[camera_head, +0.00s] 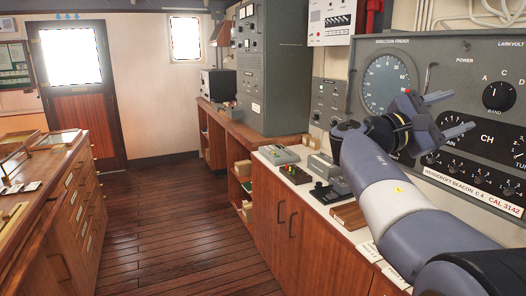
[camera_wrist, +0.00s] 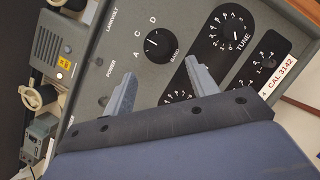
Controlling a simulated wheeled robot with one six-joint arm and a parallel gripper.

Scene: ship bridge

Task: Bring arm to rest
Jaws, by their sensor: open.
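My gripper (camera_head: 448,115) is raised in front of the grey direction finder panel (camera_head: 419,50) on the right in the head view. Its two fingers are spread apart with nothing between them. My arm reaches up from the lower right corner, bent at the elbow. In the wrist view my gripper (camera_wrist: 160,88) shows both fingers apart, pointing at the panel face. The band knob (camera_wrist: 158,44) lies beyond the fingertips there. I cannot tell the exact gap between fingertips and panel.
A wooden counter (camera_head: 322,196) with small devices runs below the panel. A tall grey cabinet (camera_head: 262,75) stands farther back. A drawer chest (camera_head: 75,205) is at left. The plank floor (camera_head: 180,225) between is clear, leading to a door (camera_head: 85,125).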

